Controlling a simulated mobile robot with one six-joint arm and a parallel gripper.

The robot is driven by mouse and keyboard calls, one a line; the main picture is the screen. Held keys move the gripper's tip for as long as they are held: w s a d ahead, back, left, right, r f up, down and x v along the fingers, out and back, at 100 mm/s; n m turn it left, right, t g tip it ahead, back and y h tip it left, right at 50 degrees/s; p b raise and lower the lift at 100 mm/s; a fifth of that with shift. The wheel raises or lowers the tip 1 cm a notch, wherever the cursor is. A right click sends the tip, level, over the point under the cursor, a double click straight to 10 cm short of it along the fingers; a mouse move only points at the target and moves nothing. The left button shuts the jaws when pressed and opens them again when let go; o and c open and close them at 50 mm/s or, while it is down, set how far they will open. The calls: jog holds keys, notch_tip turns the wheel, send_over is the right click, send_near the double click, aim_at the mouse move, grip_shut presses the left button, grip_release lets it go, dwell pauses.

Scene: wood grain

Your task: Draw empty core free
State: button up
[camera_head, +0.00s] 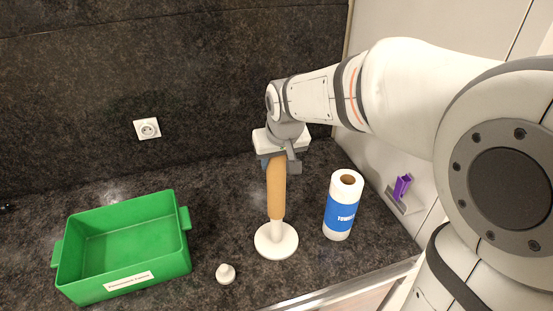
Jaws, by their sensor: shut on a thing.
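A brown cardboard core (276,186) stands upright over the post of a white holder with a round base (276,241). The white post shows below the core's lower end, so the core sits raised above the base. My gripper (278,160) is shut on the core's upper end, seen from the side. Whether the post's tip is still inside the core is hidden. A white knob (226,273) lies on the counter to the left of the base.
A full paper towel roll (339,207) with a blue label stands close right of the holder. An empty green bin (126,245) with a label is at the left. A purple item (402,187) is on the right wall. A socket (147,129) is on the back wall.

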jog(key=shift+r, duration=0.1)
jog(key=shift+r+p, duration=1)
jog(key=shift+r, duration=0.5)
notch_tip(320, 180, up, 3)
jog(key=shift+f, duration=0.1)
dwell(0.5)
